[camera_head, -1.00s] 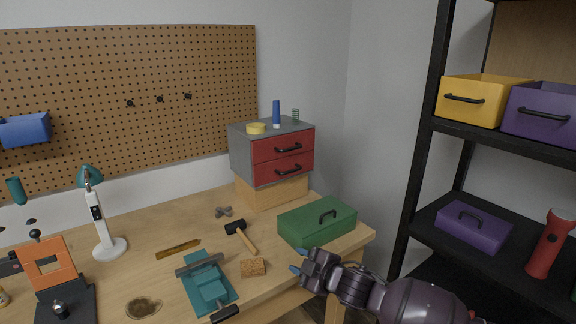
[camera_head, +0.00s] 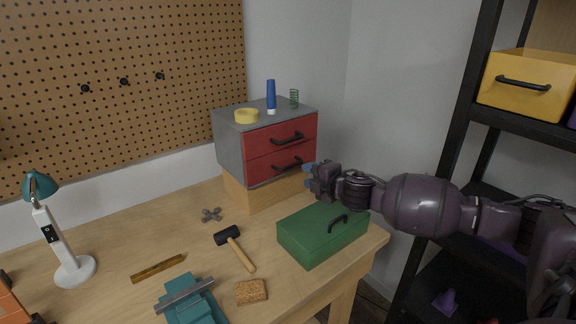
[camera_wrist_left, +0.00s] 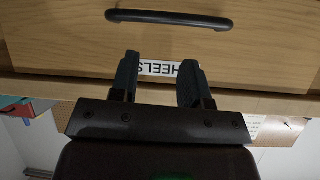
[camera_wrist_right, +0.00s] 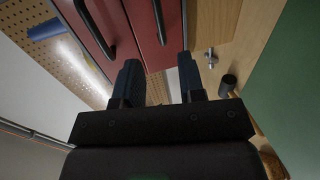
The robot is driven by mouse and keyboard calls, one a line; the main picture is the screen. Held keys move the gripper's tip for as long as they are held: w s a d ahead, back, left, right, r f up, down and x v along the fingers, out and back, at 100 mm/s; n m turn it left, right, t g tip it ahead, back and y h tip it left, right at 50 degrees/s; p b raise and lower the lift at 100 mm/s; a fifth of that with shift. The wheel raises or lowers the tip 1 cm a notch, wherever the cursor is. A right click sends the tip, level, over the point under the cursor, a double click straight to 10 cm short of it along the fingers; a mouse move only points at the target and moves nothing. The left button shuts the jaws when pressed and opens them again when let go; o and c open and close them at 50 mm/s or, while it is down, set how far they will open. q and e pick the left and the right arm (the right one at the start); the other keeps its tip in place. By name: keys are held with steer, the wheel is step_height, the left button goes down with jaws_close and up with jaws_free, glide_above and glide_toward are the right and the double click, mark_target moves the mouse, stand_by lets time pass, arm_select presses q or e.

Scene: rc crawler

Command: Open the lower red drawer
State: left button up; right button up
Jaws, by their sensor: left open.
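The lower red drawer (camera_head: 262,171) is closed in the grey cabinet (camera_head: 230,145), below the upper red drawer (camera_head: 260,140). Its black bar handle (camera_head: 288,164) faces my right gripper (camera_head: 310,172), which is just right of it. In the right wrist view my right gripper (camera_wrist_right: 160,74) is open, with the lower handle (camera_wrist_right: 159,20) ahead between its fingers, apart from them. My left gripper (camera_wrist_left: 158,75) is open and empty in the left wrist view, before a wooden front (camera_wrist_left: 265,45) with a black handle (camera_wrist_left: 168,19) and a partly hidden label.
A green box (camera_head: 318,236) stands on the workbench below my right arm. A hammer (camera_head: 235,248), a cork block (camera_head: 251,291) and a teal vise (camera_head: 193,303) lie nearby. A tape roll (camera_head: 247,116) and blue tube (camera_head: 271,97) are on the cabinet. Black shelving (camera_head: 465,115) stands at right.

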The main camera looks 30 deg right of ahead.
mark_target(289, 166)
steer(key=x, duration=1)
steer(key=shift+w+a, duration=0.1)
jaws_close()
